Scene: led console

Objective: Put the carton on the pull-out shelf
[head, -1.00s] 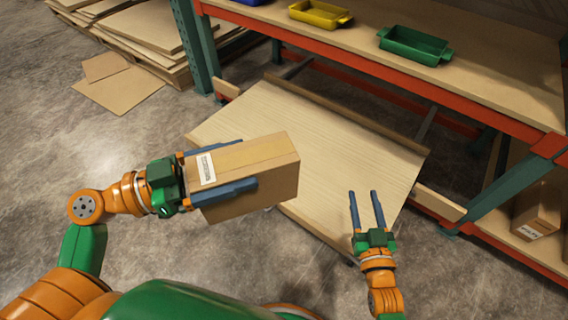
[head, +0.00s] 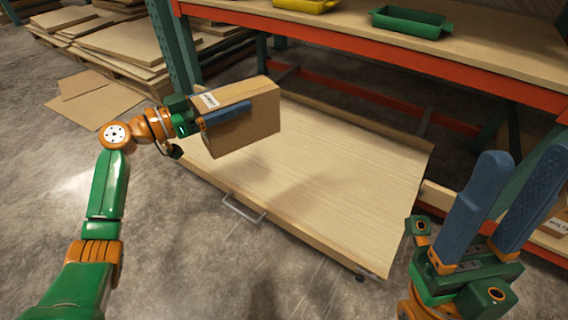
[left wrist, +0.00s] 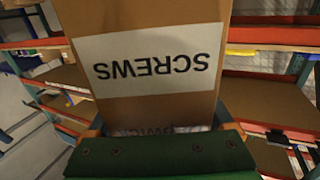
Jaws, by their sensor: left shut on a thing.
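A brown cardboard carton (head: 248,116) with a white label is held by my left gripper (head: 228,112), whose blue fingers are shut on its sides. In the left wrist view the carton (left wrist: 150,20) fills the middle, its label reading SCREWS upside down. The pull-out shelf (head: 330,175) is a pale wooden board, slid out from the rack, with a metal handle at its front edge. In the head view the carton appears over the shelf's left back part, seemingly above it. My right gripper (head: 502,200) is open and empty at the lower right, close to the camera.
The rack's upper deck (head: 330,30) with its orange beam runs above the shelf's back. A green bin (head: 410,22) and a yellow bin (head: 304,4) stand on it. A teal post (head: 172,45) rises left of the carton. Most of the shelf is bare.

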